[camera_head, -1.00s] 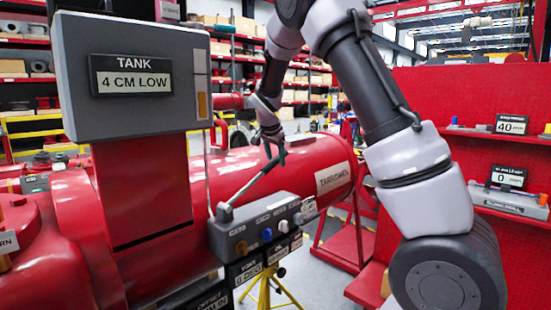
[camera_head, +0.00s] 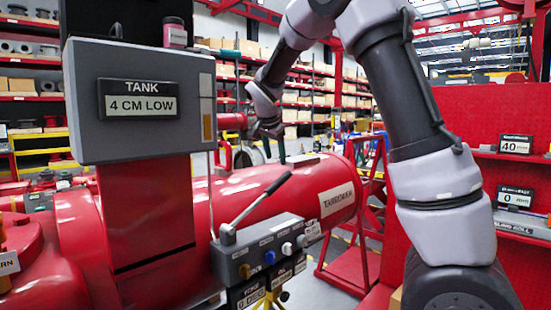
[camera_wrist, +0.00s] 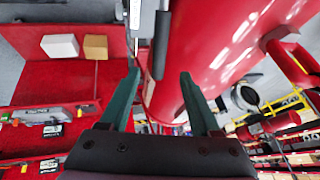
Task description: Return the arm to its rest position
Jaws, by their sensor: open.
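My arm reaches up from the lower right of the head view and bends down over the red tank (camera_head: 335,199). My gripper (camera_head: 275,150) hangs above the tank, small and partly hidden in that view. In the wrist view my gripper (camera_wrist: 158,78) shows two green fingers spread apart with nothing between their tips. A lever with a black grip (camera_head: 277,184) slants up from the grey control box (camera_head: 262,255). The lever's grip also shows in the wrist view (camera_wrist: 161,45), beyond the fingertips and apart from them.
A grey display (camera_head: 140,105) reading "TANK 4 CM LOW" stands on a red column at the left. A red pegboard (camera_head: 475,105) with shelves and small readouts stands at the right. Stocked racks fill the back.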

